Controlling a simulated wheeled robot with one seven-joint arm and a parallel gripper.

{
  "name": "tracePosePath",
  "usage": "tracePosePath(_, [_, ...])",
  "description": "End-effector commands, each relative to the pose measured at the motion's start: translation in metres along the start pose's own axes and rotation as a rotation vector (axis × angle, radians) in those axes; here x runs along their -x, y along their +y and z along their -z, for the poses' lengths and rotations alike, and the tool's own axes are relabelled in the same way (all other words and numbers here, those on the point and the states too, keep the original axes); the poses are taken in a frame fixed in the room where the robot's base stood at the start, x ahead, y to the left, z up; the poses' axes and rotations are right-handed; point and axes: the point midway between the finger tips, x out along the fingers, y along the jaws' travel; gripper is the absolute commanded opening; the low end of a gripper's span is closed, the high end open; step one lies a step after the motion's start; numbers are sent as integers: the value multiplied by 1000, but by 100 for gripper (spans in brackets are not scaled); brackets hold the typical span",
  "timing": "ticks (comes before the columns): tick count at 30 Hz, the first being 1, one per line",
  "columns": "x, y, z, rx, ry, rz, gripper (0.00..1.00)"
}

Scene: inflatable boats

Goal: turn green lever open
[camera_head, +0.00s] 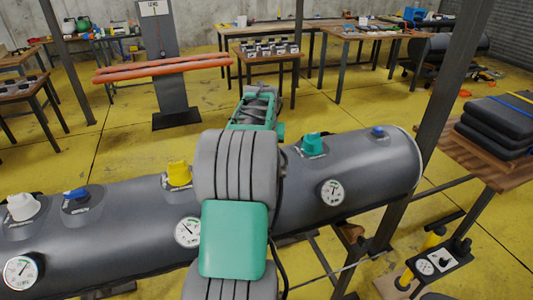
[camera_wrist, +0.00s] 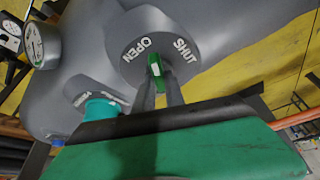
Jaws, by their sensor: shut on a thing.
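The green lever (camera_wrist: 155,64) sits on a round grey plate (camera_wrist: 150,28) in the wrist view. The plate has the white words OPEN, to the left, and SHUT, to the right. The lever's visible end lies between the two words. My gripper (camera_wrist: 160,86) is shut on the lever, with one grey finger on each side of it. In the head view my own arm covers the middle of the grey tube, and neither the lever nor my fingertips show there.
The long grey tube (camera_head: 364,168) carries a yellow valve (camera_head: 178,173), a teal valve (camera_head: 312,144) and several dials. The teal valve part (camera_wrist: 101,110) is close to my gripper in the wrist view. A dark post (camera_head: 440,110) stands at the right. Yellow floor (camera_head: 370,118) lies behind.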

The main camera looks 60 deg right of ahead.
Motion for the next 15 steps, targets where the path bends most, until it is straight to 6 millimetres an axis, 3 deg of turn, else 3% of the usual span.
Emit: tracePosePath(15, [1,6,2,357,1,148,0])
